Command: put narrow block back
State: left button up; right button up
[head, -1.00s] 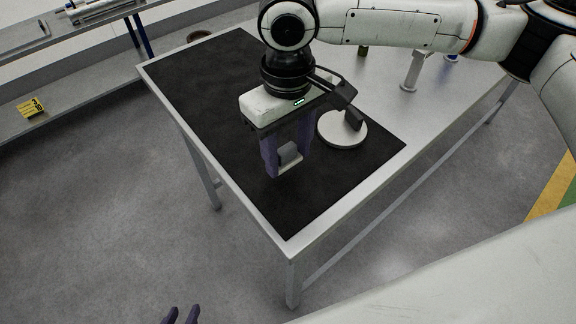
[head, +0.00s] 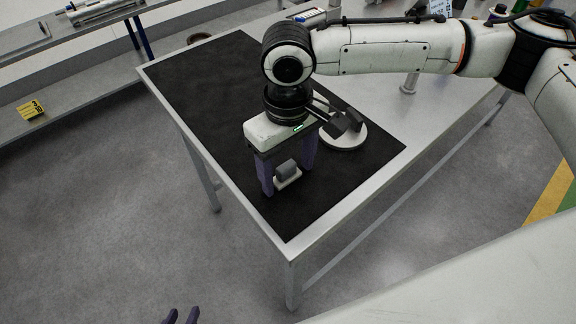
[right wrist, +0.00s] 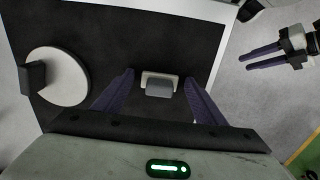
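A small grey block (head: 287,171) with a pale rectangular base (head: 291,181) is at the black mat, between the fingers of my right gripper (head: 288,182). In the right wrist view the grey block (right wrist: 159,88) and base (right wrist: 147,77) show between the two purple fingers (right wrist: 159,76), with a narrow gap on each side. My right gripper is open. A dark block (right wrist: 35,78) stands on a round white disc (right wrist: 65,72). I cannot tell for sure which block is the narrow one. My left gripper (head: 182,314) is empty and open, low in front of the table.
The black mat (head: 215,90) covers the left part of the metal table (head: 395,175). The round disc (head: 343,140) stands right of my right gripper. A pale stand (head: 409,82) and other items are at the back. The near part of the mat is clear.

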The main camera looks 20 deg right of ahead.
aim_at(288, 167)
notch_tip(288, 167, up, 12)
jog(key=shift+r, duration=0.2)
dwell(0.4)
